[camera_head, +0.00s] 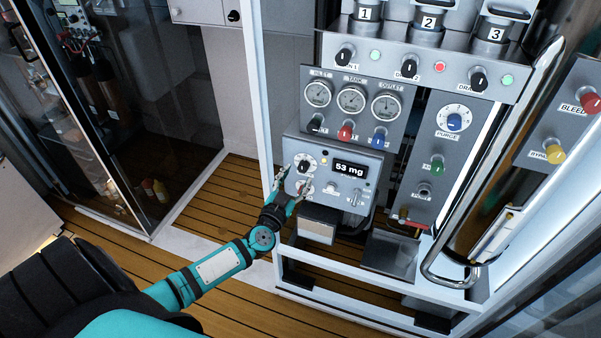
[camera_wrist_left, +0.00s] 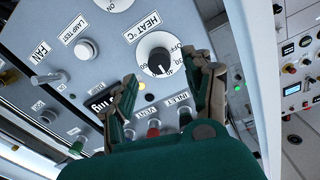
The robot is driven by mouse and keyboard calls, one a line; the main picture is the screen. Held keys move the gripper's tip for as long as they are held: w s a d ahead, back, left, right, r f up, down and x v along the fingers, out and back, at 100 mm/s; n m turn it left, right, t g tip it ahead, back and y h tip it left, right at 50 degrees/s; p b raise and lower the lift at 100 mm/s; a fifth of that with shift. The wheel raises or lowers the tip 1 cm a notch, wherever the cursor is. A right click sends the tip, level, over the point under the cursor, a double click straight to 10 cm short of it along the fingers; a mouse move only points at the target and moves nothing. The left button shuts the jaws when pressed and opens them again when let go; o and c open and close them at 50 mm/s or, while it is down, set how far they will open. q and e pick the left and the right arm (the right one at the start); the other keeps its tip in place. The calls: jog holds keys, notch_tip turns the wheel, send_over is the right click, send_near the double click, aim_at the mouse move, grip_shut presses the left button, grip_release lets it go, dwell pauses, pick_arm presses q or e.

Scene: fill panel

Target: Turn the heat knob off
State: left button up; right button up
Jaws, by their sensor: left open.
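The heat knob is a black knob on a white dial marked "HEAT °C" with "OFF" and numbers. In the wrist view, the heat knob (camera_wrist_left: 159,60) is upright in front of my fingers, with a white pointer line turned away from "OFF". In the head view, the heat knob (camera_head: 304,163) is at the upper left of the grey panel with the "53 mg" display. My left gripper (camera_head: 291,179) is open and close to this panel, just below and left of the knob.
A second dial (camera_head: 305,187) lies just below, partly covered by a finger. A lamp test button (camera_wrist_left: 85,49) and a fan switch (camera_head: 355,197) are nearby. Red (camera_head: 345,133) and blue (camera_head: 379,138) valve knobs sit above the panel. A metal handrail (camera_head: 500,170) runs along the right.

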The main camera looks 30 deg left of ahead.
aim_at(302, 169)
pick_arm(q)
jog(key=shift+w+a, duration=0.2)
jog(key=shift+w, duration=0.75)
jog(key=shift+w+a, duration=0.15)
jog(key=shift+w, duration=0.8)
grip_shut()
